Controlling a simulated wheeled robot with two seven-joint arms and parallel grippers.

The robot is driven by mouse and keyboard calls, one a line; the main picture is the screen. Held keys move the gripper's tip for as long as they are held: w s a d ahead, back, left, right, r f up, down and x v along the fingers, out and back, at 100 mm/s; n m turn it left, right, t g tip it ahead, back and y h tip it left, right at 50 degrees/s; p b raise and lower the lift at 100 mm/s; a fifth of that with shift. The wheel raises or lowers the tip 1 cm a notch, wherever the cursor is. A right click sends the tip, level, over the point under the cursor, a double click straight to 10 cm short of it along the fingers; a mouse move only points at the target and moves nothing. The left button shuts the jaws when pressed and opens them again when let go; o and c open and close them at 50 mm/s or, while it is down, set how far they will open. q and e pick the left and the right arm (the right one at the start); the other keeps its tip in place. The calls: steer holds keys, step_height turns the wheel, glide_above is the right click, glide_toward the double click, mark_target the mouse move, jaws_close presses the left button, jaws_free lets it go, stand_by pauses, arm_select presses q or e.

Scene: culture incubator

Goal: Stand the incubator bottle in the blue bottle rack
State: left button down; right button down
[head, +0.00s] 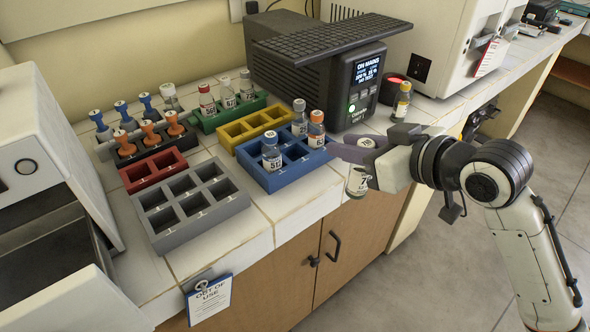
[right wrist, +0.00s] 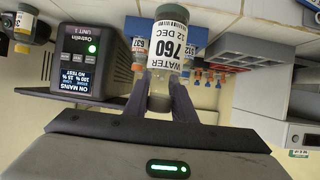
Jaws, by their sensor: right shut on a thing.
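My right gripper (head: 352,152) is shut on a bottle with a white label (head: 357,182), held in the air just right of the blue bottle rack and past the counter's front edge. In the right wrist view the bottle (right wrist: 168,58) reads "WATER 760 12 DEC" and sits between the purple fingers (right wrist: 160,105), its grey-green cap toward the top of the picture. The blue rack (head: 283,181) stands on the counter. It holds bottle 512 (head: 271,151), an orange-capped bottle (head: 316,130) and a grey-capped bottle (head: 299,118). My left gripper is out of view.
A grey rack (head: 190,205), a red rack (head: 155,170) and a yellow rack (head: 250,126) stand left of and behind the blue one. A dark unit with a lit display (head: 365,75) stands behind.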

steer(key=w+a, duration=0.3)
steer(key=w, duration=0.2)
steer(key=w+a+f, duration=0.1)
steer(key=w+a, duration=0.3)
steer(key=w, duration=0.1)
steer(key=w+a+p, duration=0.1)
steer(key=w+a, duration=0.3)
steer(key=shift+w+f, duration=0.2)
steer(key=shift+w, duration=0.2)
steer(key=shift+d+f, duration=0.1)
steer(key=shift+f, duration=2.2)
steer(key=c, duration=1.5)
jaws_free()
steer(key=shift+o, duration=0.2)
steer(key=v, duration=1.2)
steer(key=shift+p, duration=0.3)
